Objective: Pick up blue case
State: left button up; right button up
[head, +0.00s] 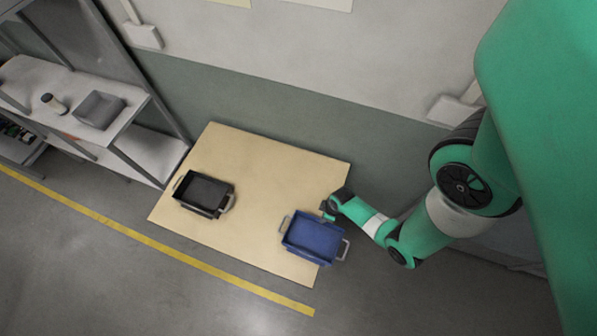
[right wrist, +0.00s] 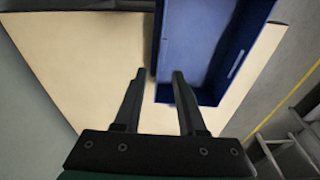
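The blue case (head: 313,238) is an open-topped tray with a grey handle at each end. It sits at the right end of the wooden table in the head view. My right gripper (head: 328,211) is at the case's back edge, near its upper right corner. In the right wrist view my right gripper (right wrist: 158,73) is open, with nothing held. One finger is over the bare table and the other overlaps the blue case (right wrist: 200,45), so the near part of the case's side wall lies between them. Contact cannot be told. My left gripper is not in view.
A black case (head: 203,194) with handles sits on the left part of the light wooden table (head: 255,160). The table between the cases is clear. A metal shelf with a grey bin (head: 99,110) stands at the left. A yellow floor line (head: 150,236) runs in front.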

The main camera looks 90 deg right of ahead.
jog(key=shift+s+d+f, duration=0.1)
jog(key=b, duration=0.3)
send_over(318, 223)
jog(key=f, duration=0.5)
jog(key=shift+s+f, duration=0.4)
jog(key=f+b, duration=0.1)
jog(key=f, duration=0.1)
jog(key=f+b, duration=0.1)
jog(key=f, duration=0.1)
jog(key=f+b, duration=0.1)
jog(key=shift+w+d+f, duration=0.1)
jog(key=shift+w+f, duration=0.3)
jog(key=shift+r, duration=0.1)
grip_shut()
